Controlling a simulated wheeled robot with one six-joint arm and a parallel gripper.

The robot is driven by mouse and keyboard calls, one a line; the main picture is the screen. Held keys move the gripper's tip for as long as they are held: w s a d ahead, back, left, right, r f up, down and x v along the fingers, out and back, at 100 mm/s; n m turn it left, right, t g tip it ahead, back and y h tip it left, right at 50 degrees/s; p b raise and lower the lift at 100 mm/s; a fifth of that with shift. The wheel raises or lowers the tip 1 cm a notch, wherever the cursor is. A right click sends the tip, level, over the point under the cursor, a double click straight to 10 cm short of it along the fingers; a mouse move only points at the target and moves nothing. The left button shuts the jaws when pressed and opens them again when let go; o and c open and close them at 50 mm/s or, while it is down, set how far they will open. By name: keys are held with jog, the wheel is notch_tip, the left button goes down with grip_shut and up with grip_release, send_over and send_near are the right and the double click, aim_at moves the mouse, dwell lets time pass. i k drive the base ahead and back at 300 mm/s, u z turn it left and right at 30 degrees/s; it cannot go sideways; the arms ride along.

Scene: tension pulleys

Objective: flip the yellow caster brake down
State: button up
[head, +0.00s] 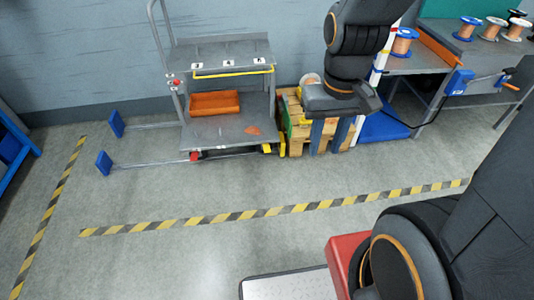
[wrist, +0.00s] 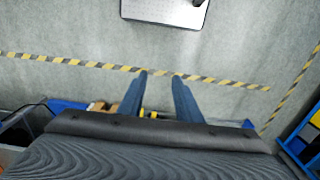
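The grey cart (head: 225,128) stands by the wall in the head view. A yellow caster brake (head: 267,148) shows low at its right front corner, with another yellow piece (head: 282,146) beside it. I cannot tell how far the brake is tilted. A red caster piece (head: 194,156) sits at the left front corner. My gripper (head: 330,137) hangs to the right of the yellow brake, in front of the wooden crates. Its two blue-grey fingers point down, apart, with nothing between them. The wrist view also shows the open fingers (wrist: 159,84); small yellow bits (wrist: 150,114) show beyond them.
Wooden crates (head: 296,125) stand right of the cart. A bench with wire spools (head: 403,40) and a blue crank device (head: 459,82) is at the right. Blue stops (head: 104,163) on rails lie left. The floor before the cart is clear, crossed by striped tape (head: 250,214).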

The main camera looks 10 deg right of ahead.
aim_at(266, 148)
jog(key=u, duration=0.2)
jog(key=i, duration=1.25)
jog(key=z, duration=0.2)
